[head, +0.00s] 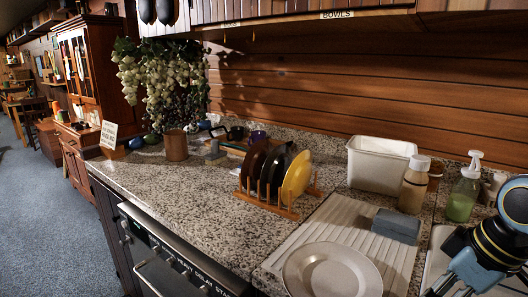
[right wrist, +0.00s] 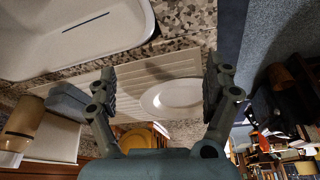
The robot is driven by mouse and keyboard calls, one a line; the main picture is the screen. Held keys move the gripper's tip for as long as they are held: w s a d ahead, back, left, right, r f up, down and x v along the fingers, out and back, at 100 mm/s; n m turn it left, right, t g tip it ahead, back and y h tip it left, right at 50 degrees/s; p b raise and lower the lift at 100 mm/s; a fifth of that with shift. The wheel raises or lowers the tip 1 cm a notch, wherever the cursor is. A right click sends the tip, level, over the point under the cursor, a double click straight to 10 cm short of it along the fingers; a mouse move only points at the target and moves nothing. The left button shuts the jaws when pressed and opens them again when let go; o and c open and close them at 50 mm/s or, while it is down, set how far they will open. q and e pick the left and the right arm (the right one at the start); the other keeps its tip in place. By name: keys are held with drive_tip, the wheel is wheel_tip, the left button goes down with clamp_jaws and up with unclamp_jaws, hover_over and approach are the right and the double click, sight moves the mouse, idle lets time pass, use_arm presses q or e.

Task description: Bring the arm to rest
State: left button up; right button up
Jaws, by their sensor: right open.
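My right arm comes in at the right edge of the head view, and its gripper (head: 462,285) is cut off by the bottom edge. In the right wrist view the right gripper (right wrist: 162,82) is open, with its two fingers wide apart and nothing between them held. A white plate (head: 332,270) lies on the ribbed draining board (head: 318,226). The plate also shows between and beyond the fingers in the right wrist view (right wrist: 175,96), apart from them. My left gripper is in neither view.
A white sink (head: 437,243) lies under the right arm. A grey block (head: 396,225), a brown bottle (head: 414,188), a green soap bottle (head: 461,201) and a white tub (head: 378,167) stand nearby. A wooden rack (head: 268,203) holds plates.

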drive_tip(key=s+m+t+h, duration=0.1)
drive_tip(key=s+m+h, duration=0.35)
drive_tip(key=s, duration=1.45)
wheel_tip(320, 180, down, 32)
drive_tip(key=s+d+m+g+y+b, duration=0.2)
drive_tip(key=b, duration=0.4)
drive_tip(key=s+d+f+b, duration=0.1)
drive_tip(key=s+f+b, duration=0.4)
drive_tip(key=s+f, duration=1.3)
wheel_tip(320, 180, down, 4)
drive_tip(key=shift+f+g, duration=0.2)
drive_tip(key=shift+g, duration=0.2)
drive_tip(key=shift+s+m, duration=0.2)
drive_tip(key=shift+m, duration=0.05)
drive_tip(key=shift+c, duration=0.4)
